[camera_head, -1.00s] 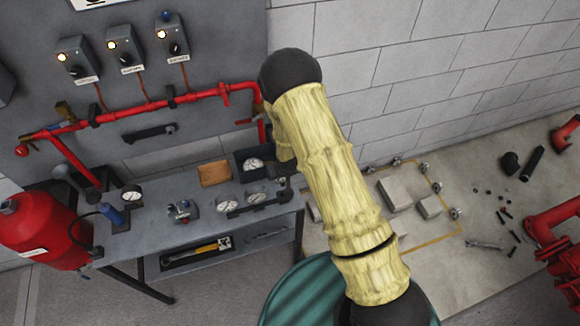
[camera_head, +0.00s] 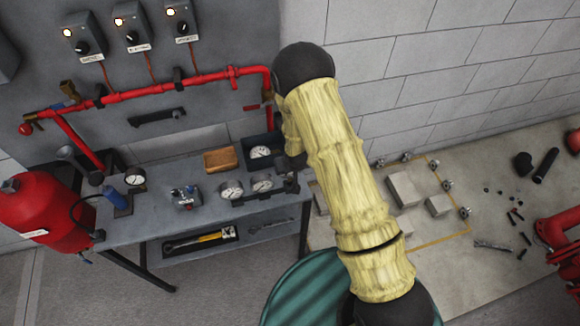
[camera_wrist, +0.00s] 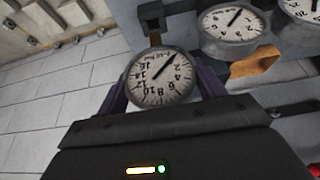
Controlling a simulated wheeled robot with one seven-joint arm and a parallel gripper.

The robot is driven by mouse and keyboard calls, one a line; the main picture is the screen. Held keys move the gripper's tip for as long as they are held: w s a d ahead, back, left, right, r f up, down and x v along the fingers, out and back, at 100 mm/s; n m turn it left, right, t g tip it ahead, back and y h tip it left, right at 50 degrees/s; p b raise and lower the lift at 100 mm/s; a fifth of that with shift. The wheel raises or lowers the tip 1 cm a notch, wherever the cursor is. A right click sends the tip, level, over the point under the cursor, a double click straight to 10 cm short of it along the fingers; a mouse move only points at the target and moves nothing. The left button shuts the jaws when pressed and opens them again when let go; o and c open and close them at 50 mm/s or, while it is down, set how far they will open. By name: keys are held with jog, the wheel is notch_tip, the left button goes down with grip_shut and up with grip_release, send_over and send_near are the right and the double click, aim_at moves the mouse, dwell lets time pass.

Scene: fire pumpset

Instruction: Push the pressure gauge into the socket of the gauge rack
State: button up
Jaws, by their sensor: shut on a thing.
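My gripper (camera_wrist: 162,88) is shut on a round white-faced pressure gauge (camera_wrist: 162,76), with a dark finger on each side of it. In the wrist view the gauge rack holds two gauges (camera_wrist: 233,22) at the upper right. In the head view the rack's two gauges (camera_head: 231,190) stand on the grey bench (camera_head: 150,228), left of my gripper (camera_head: 292,172).
A dark box with a gauge (camera_head: 260,152) and a wooden tray (camera_head: 220,159) stand behind the rack. Another gauge (camera_head: 135,176) and a small valve device (camera_head: 186,198) are to the left. A red pipe (camera_head: 180,88) runs along the wall behind.

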aim_at(291, 176)
jog(key=shift+f+b, duration=0.5)
jog(key=shift+f, duration=0.4)
jog(key=shift+b, duration=0.5)
dwell(1.1)
jog(key=shift+f+b, duration=1.65)
jog(key=shift+f, duration=0.2)
dwell(0.3)
jog(key=o, duration=1.8)
jog(key=shift+d, duration=0.1)
jog(key=shift+r, duration=0.1)
jog(key=b+v, duration=0.3)
jog(key=v, duration=1.4)
jog(key=shift+s+r, duration=0.1)
jog(key=shift+r, duration=0.05)
